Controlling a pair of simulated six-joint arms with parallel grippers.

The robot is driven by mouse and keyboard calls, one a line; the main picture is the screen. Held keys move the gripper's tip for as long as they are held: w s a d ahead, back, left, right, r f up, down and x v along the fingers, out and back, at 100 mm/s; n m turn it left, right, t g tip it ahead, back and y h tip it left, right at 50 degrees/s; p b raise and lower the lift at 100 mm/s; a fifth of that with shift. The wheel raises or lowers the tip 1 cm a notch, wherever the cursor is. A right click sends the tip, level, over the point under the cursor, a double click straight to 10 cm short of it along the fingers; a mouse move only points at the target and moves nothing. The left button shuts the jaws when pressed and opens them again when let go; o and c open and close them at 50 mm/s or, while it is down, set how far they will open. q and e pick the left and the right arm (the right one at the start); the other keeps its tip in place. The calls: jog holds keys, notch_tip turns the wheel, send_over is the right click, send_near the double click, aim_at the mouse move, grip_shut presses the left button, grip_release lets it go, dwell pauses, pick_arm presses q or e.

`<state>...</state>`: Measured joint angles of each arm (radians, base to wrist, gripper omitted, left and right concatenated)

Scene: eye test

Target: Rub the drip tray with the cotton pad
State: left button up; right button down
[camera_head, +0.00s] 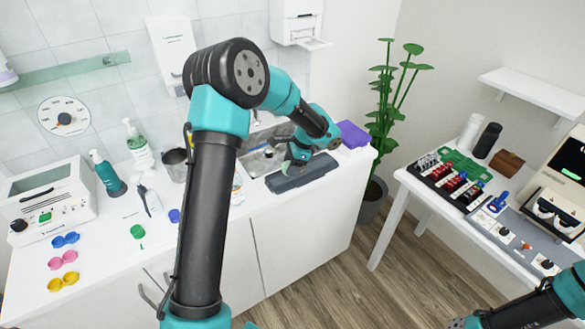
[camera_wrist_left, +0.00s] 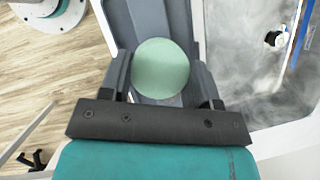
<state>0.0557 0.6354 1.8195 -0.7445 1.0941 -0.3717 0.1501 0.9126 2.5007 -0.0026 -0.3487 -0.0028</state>
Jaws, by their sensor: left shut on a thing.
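The drip tray (camera_head: 309,174) is a long dark grey slab on the white counter by the sink's front edge. It also shows in the left wrist view (camera_wrist_left: 148,20), under and beyond the pad. The cotton pad (camera_wrist_left: 161,68) is a round, pale green disc. My left gripper (camera_head: 289,160) is over the left part of the tray, shut on the pad, which sits between its fingers in the left wrist view (camera_wrist_left: 164,85). I cannot tell whether the pad touches the tray. My right gripper is out of view; only part of my right arm shows at the lower right.
The sink (camera_head: 262,160) lies behind the tray, with a purple block (camera_head: 352,134) to the right. A metal cup (camera_head: 176,164) and bottles stand to the left. A plant (camera_head: 388,110) stands between the counter and a second table (camera_head: 425,201) full of items.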

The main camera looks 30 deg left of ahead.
pick_arm(q)
jog(key=shift+r, duration=2.85)
